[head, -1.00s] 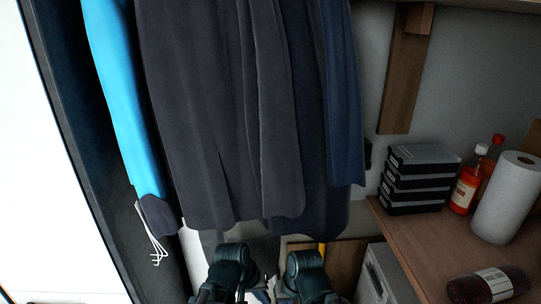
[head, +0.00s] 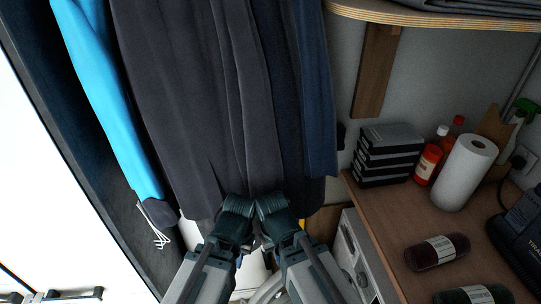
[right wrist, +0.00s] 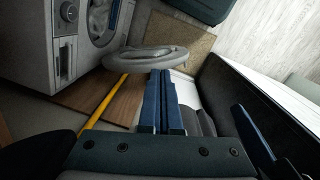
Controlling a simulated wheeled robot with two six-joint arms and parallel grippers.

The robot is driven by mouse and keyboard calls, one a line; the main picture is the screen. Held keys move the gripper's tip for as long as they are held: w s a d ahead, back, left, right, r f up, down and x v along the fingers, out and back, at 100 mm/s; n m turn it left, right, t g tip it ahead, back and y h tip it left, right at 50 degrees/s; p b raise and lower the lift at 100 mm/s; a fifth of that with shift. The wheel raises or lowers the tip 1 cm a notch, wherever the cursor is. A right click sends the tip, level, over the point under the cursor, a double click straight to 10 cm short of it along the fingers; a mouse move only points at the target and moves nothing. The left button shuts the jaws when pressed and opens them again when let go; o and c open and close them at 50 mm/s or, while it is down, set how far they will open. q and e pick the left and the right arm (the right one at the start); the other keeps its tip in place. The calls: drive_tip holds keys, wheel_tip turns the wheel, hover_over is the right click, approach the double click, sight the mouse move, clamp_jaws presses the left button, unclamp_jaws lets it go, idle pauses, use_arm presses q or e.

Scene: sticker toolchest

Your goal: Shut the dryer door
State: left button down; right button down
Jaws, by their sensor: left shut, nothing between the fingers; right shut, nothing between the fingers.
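The dryer (right wrist: 85,45) is a pale machine at the upper left of the right wrist view, with a dial and a round opening. Its round grey door (right wrist: 143,58) stands open, swung out from the front. In the head view part of the dryer (head: 352,255) shows under the counter, and part of the door (head: 268,291) shows low between my arms. My right gripper (right wrist: 166,74) is shut and empty, its blue fingertips close to the door's rim; contact is unclear. My left gripper (head: 259,242) is shut and empty, mostly hidden between my arms in the head view.
Dark hanging clothes (head: 215,110) fill the space above my arms. A wooden counter (head: 390,225) at the right holds stacked boxes (head: 390,152), bottles and a paper roll (head: 465,172). A yellow pole (right wrist: 103,103) lies across the right wrist view below the dryer.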

drive_tip(key=w+d+f+m+b, duration=0.1)
drive_tip(key=w+d+f+b, duration=0.1)
drive_tip(key=f+b, duration=0.5)
drive_tip(key=w+d+f+m+y+b, duration=0.1)
drive_tip(key=w+d+f+b, duration=0.15)
drive_tip(key=f+b, duration=0.55)
drive_tip(key=w+d+f+b, duration=0.1)
drive_tip(key=d+f+b, duration=0.2)
drive_tip(key=f+b, duration=0.4)
drive_tip(key=w+a+f+n+t+y+b, duration=0.1)
drive_tip(key=w+a+f+n+b, duration=0.1)
drive_tip(key=w, duration=0.4)
drive_tip(key=w+a+f+n+t+y+b, duration=0.1)
drive_tip(key=w+a+f+n+t+b, duration=0.1)
drive_tip(key=w, duration=0.4)
drive_tip(key=shift+w+t+b, duration=0.15)
drive_tip(key=shift+t+b, duration=0.15)
drive_tip(key=shift+b, duration=0.3)
drive_tip(key=shift+a+f, duration=0.1)
